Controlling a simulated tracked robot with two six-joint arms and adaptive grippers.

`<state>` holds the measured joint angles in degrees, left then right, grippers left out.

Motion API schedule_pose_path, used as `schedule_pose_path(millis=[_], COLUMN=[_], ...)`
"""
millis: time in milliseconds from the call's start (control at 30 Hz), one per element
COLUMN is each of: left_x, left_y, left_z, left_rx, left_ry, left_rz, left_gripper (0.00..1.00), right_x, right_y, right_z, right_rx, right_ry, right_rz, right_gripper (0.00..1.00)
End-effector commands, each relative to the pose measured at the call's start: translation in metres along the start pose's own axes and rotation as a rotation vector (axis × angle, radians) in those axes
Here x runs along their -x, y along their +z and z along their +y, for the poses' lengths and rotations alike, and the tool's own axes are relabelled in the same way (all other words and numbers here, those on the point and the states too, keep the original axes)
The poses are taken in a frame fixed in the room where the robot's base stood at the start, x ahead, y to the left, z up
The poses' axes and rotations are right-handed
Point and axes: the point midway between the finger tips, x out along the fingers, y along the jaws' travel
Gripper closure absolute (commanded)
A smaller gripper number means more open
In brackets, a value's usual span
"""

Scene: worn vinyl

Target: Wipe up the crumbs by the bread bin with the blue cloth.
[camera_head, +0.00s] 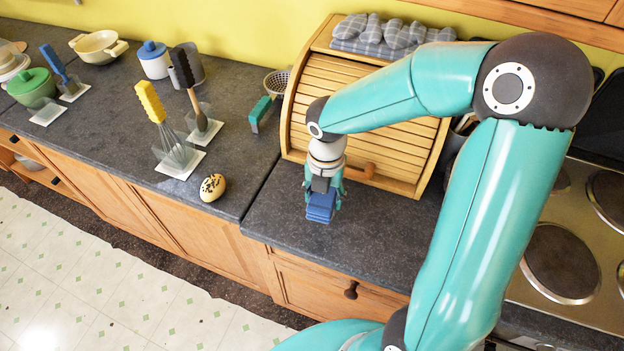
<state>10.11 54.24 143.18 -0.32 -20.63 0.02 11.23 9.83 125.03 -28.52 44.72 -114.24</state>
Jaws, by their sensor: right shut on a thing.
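The wooden bread bin (311,95) with a slatted roll front stands at the back of the dark counter, partly hidden behind my right arm. The blue cloth (320,212) is a small folded bundle in front of the bin. My right gripper (323,191) points down and is shut on the cloth, low over the counter near its front edge. I cannot tell whether the cloth touches the counter. I cannot make out any crumbs on the dark speckled counter; the arm and gripper may hide some. My left gripper is not in view.
A speckled yellowish egg-shaped thing (213,187) lies near the counter's front edge. A yellow-handled whisk (171,140) and other utensils stand in holders at left. A strainer (277,83) is beside the bin. The stove (575,215) is at right.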

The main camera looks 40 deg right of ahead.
Motion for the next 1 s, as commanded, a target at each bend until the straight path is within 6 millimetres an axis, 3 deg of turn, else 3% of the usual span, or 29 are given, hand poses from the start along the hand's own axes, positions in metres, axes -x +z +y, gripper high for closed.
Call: schedule_pose_path(millis=[467, 1000], left_x=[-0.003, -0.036], left_y=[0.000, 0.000], left_z=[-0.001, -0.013], left_rx=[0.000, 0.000], left_ry=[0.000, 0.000], left_rz=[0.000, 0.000], left_gripper=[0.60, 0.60], right_x=[-0.004, -0.048], right_y=[0.001, 0.001], right_z=[-0.003, -0.003], right_rx=[-0.009, -0.010], right_ry=[0.000, 0.000], right_rz=[0.001, 0.001], right_gripper=[0.72, 0.72])
